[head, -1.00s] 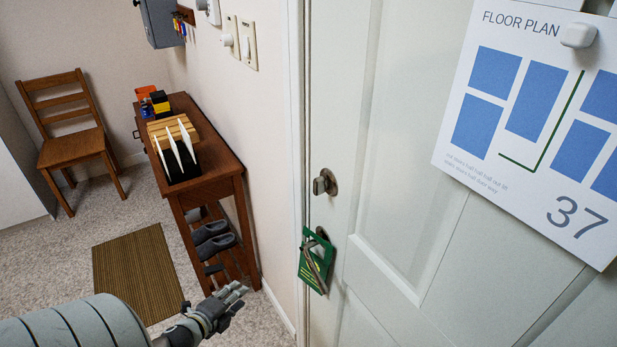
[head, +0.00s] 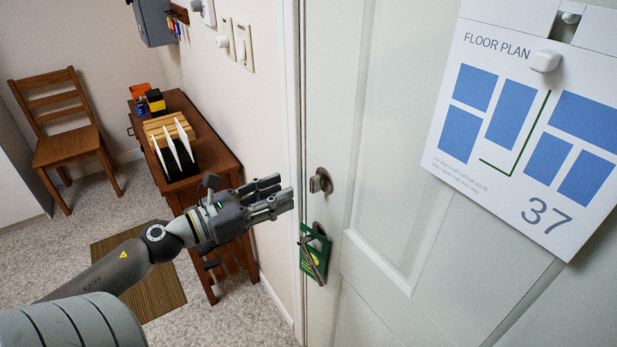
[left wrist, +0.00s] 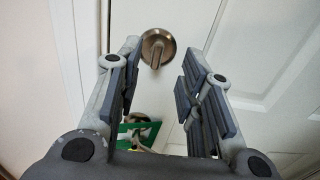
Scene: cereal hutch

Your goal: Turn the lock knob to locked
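The lock knob (head: 321,182) is a small bronze thumb-turn on a round plate on the white door (head: 405,160), above the door handle. In the left wrist view the lock knob (left wrist: 157,48) is ahead, beyond the fingertips, with its turn piece close to upright. My left gripper (head: 282,192) is to the left of the knob in the head view, fingers pointing at the door. In the left wrist view its fingers (left wrist: 158,62) are spread apart with nothing between them. It does not touch the knob. My right gripper is not in view.
A door handle (head: 312,262) with a green hanger (head: 322,250) sits below the knob. A floor plan sign (head: 520,140) is on the door's right. A wooden table (head: 215,150) with letters stands left, behind my left arm; a chair (head: 70,140) is farther back.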

